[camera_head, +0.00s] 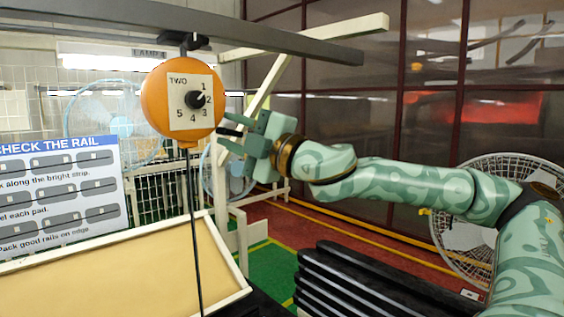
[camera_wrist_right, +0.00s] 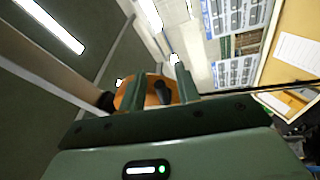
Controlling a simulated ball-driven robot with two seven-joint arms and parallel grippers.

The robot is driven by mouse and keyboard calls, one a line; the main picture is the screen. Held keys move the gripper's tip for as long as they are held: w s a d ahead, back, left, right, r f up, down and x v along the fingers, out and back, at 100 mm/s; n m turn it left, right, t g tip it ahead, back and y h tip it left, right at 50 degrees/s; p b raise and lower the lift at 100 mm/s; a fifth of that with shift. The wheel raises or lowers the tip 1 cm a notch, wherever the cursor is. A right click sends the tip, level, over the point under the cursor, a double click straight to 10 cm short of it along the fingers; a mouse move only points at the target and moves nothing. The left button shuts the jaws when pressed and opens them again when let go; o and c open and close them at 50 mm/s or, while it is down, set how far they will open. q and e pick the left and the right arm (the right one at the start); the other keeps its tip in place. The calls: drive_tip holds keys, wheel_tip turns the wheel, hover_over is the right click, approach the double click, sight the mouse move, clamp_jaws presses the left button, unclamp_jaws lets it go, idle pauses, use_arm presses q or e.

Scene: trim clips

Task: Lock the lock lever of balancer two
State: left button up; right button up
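Balancer two (camera_head: 155,105) is an orange round housing hanging from a dark overhead rail, with a cable running down from it. Its white face plate (camera_head: 178,119) reads TWO and has numbers 1 to 5 around a black knob (camera_head: 195,99), whose pointer is toward the upper right, near 1 and 2. I cannot make out a separate lock lever. My right gripper (camera_head: 230,131) is open beside the housing's right edge, fingers pointing at it. In the right wrist view, the orange housing (camera_wrist_right: 152,83) and a black part (camera_wrist_right: 162,92) show between the open fingers. My left gripper is not in view.
The dark rail (camera_head: 270,38) runs above the balancer. A tan board with a pale rim (camera_head: 120,242) lies below left, beside a CHECK THE RAIL sign (camera_head: 60,190). Black stacked bars (camera_head: 350,285) stand at the lower right. A fan (camera_head: 470,240) stands behind my right arm.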

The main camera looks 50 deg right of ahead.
drive_tip(key=b+v, duration=0.6)
drive_tip(key=shift+s+d+f, duration=0.1)
drive_tip(key=shift+s+f, duration=0.1)
drive_tip(key=shift+f, duration=0.2)
drive_tip(key=b, duration=0.3)
approach(240, 137)
drive_tip(key=v, duration=0.4)
drive_tip(key=shift+d+r, duration=0.1)
drive_tip(key=shift+r, duration=0.05)
